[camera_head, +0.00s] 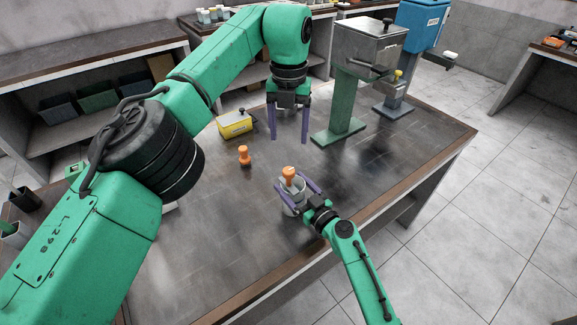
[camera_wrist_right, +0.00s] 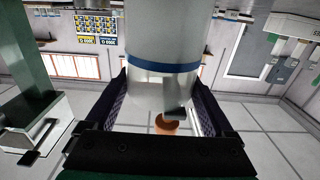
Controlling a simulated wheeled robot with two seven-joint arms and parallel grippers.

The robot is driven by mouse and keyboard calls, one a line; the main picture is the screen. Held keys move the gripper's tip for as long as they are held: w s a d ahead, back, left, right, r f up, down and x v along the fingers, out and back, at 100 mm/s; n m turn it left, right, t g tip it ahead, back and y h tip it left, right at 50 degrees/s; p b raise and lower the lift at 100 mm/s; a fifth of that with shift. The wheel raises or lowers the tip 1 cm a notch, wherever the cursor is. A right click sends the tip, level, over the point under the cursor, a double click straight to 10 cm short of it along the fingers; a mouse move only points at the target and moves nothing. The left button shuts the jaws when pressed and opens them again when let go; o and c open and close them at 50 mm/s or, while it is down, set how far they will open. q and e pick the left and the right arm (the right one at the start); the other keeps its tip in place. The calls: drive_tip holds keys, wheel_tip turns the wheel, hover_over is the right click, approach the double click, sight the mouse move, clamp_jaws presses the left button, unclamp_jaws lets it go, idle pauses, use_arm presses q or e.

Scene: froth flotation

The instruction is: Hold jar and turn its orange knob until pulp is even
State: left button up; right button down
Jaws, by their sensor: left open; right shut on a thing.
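A pale jar (camera_head: 293,208) stands near the front edge of the dark table, with an orange knob (camera_head: 289,174) on top. My right gripper (camera_head: 297,190) is shut around the jar's sides, one purple finger on each side. In the right wrist view the jar (camera_wrist_right: 165,92) appears as a pale cylinder with a blue band between the fingers, and part of the orange knob (camera_wrist_right: 167,125) shows below it. My left gripper (camera_head: 288,138) is open and empty, pointing down above the table, behind the jar and apart from it. The pulp inside cannot be seen.
A second orange knob-shaped piece (camera_head: 244,156) stands left of the jar. A yellow box (camera_head: 235,123) lies behind it. A grey-and-green machine (camera_head: 339,105) and a blue one (camera_head: 394,105) stand at the back right.

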sight(288, 170)
use_arm(q)
wheel_tip(288, 170, down, 12)
drive_tip(key=shift+r, duration=0.25)
clamp_jaws()
